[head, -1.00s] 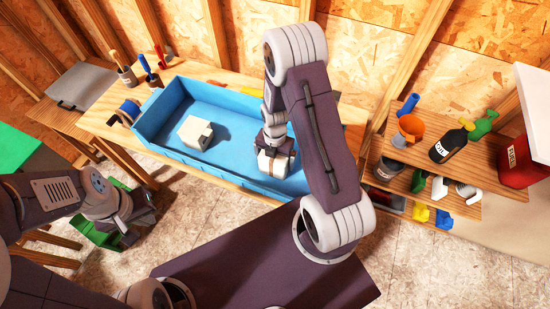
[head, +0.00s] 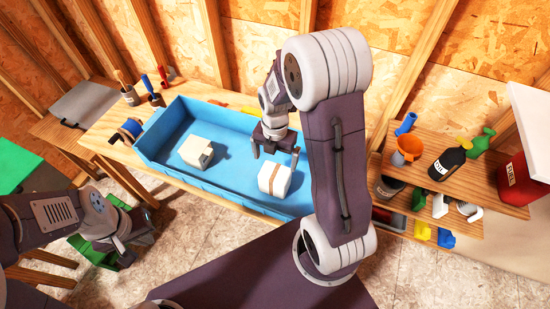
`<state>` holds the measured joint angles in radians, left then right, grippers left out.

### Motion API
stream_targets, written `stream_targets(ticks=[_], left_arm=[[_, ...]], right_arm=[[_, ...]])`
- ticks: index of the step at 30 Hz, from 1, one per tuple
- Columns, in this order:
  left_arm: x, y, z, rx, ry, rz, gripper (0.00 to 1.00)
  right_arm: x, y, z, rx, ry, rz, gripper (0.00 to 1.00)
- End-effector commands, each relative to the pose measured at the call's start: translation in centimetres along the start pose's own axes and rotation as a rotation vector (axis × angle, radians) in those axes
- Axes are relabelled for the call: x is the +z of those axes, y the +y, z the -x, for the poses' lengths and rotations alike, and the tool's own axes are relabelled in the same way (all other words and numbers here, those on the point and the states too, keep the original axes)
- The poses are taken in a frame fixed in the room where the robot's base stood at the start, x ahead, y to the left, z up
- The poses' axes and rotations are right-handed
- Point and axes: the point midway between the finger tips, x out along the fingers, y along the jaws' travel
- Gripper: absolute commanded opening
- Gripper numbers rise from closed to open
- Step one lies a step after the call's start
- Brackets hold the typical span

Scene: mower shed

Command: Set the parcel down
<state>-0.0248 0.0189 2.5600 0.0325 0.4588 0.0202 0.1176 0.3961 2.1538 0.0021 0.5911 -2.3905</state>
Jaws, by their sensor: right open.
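A white parcel with a brown band (head: 269,180) rests on the floor of the blue bin (head: 225,180), in its right part. My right gripper (head: 275,155) is open and empty, just above and behind this parcel, with its fingers apart from it. A second pale box (head: 196,151) sits in the left part of the bin. My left gripper (head: 138,238) is low at the left, outside the bin; its fingers are too unclear to tell their opening.
The bin stands on a wooden bench (head: 98,125). At right, a shelf (head: 480,190) holds an orange funnel, a dark bottle (head: 447,164) and a red can (head: 520,178). A green container (head: 92,250) is beside my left gripper.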

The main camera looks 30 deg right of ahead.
Motion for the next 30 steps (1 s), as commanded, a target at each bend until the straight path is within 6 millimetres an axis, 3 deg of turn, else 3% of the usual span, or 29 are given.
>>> stream_targets(ticks=[2,5,12,15,18,23,30], left_arm=[[0.0,0.0,0.0,0.000,0.000,0.000,0.00],[0.0,0.0,0.0,0.000,0.000,0.000,0.00],[0.0,0.0,0.0,0.000,0.000,0.000,0.00],[0.0,0.0,0.0,0.000,0.000,0.000,0.00],[0.0,0.0,0.0,0.000,0.000,0.000,0.00],[0.0,0.0,0.0,0.000,0.000,0.000,0.00],[0.0,0.0,0.0,0.000,0.000,0.000,0.00]], right_arm=[[-0.3,-0.1,0.2,0.003,-0.002,-0.063,1.00],[-1.4,-0.3,0.8,0.015,-0.007,-0.333,1.00],[-5.6,-1.7,2.4,0.072,0.008,-1.397,1.00],[-7.0,-2.4,2.8,0.092,0.031,-1.786,1.00],[-8.0,-2.9,3.0,0.103,0.053,-2.068,1.00],[-8.7,-3.3,3.1,0.109,0.073,-2.277,1.00],[-8.7,-3.3,3.1,0.108,0.074,-2.295,1.00]])
